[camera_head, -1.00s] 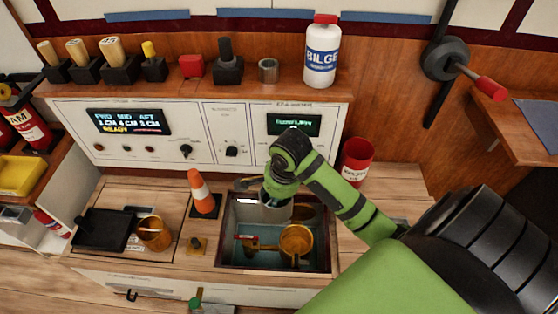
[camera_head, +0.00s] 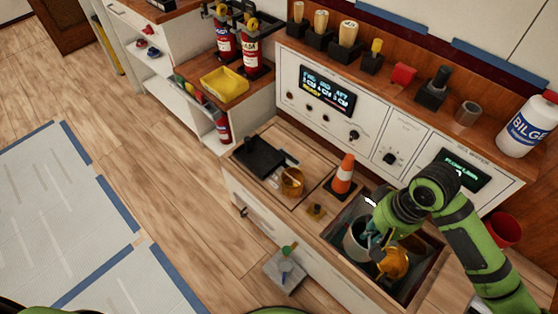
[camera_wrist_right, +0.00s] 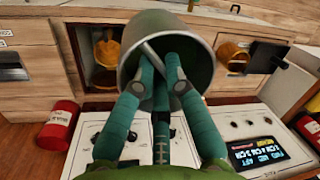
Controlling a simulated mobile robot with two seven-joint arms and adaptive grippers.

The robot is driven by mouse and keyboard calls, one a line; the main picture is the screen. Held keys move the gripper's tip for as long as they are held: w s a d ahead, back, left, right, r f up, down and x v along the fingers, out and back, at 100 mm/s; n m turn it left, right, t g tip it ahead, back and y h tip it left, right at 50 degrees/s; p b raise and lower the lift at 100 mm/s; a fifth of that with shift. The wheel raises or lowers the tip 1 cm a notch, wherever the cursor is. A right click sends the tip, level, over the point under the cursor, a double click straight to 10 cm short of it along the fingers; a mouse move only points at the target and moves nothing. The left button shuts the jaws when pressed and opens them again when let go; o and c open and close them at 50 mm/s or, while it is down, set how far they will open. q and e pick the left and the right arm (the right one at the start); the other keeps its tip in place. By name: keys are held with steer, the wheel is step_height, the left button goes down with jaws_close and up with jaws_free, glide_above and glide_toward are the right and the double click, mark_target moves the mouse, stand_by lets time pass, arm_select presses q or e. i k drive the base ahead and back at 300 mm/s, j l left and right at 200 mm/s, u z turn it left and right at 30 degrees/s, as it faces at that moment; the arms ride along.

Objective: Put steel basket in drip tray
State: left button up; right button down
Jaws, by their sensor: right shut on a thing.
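The steel basket is a grey metal cylinder (camera_head: 356,240). It is over the sink-like recess in the counter, its open mouth facing my right gripper (camera_head: 372,240). In the right wrist view the basket (camera_wrist_right: 198,38) fills the upper middle. The teal fingers of my right gripper (camera_wrist_right: 160,75) reach into its mouth, by a thin bar across the opening, and are shut on it. The exact contact is hidden. A black square tray (camera_head: 258,157), which looks like the drip tray, sits on the counter at left. My left gripper is not in view.
A copper cup (camera_head: 292,182), an orange-and-white cone (camera_head: 343,173) and a small brass block (camera_head: 316,211) stand between the recess and the black tray. Another copper vessel (camera_head: 395,262) is inside the recess. The control panel (camera_head: 372,125) rises behind the counter.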

mark_target(259, 159)
steer(key=j+z, duration=0.25)
steer(key=j, duration=0.8)
steer(key=j+z, duration=0.2)
steer(key=j, duration=0.85)
steer(key=i+j+z, duration=0.3)
steer(key=i+j, duration=0.5)
steer(key=i, duration=0.15)
